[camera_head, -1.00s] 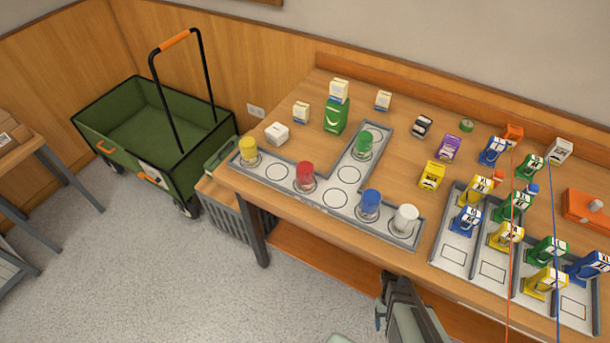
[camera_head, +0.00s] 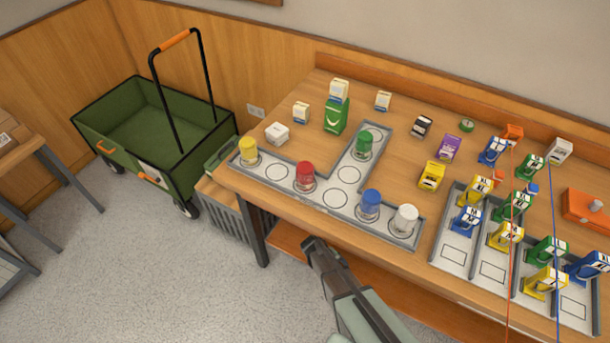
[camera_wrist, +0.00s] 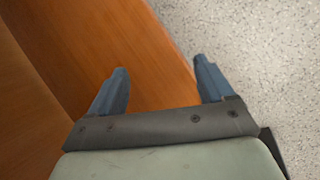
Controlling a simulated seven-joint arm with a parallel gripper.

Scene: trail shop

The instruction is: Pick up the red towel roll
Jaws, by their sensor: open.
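The red towel roll (camera_head: 305,176) stands upright in a marked circle of the grey T-shaped tray (camera_head: 268,180) on the wooden table. A yellow roll (camera_head: 248,151) stands to its left, a green roll (camera_head: 364,144) behind and to its right, and a blue roll (camera_head: 370,204) and a white roll (camera_head: 404,220) to its right. My gripper (camera_head: 310,246) is in front of the table, below the red roll in the picture and apart from it. In the wrist view my gripper (camera_wrist: 160,88) is open and empty, over wood and speckled floor; no roll shows there.
Small boxes, a white one (camera_head: 277,134) and a green pouch (camera_head: 336,117) among them, stand behind the tray. A second tray (camera_head: 452,243) with several coloured packs is on the right. A green cart (camera_head: 130,125) stands on the left. The table's front edge lies between gripper and rolls.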

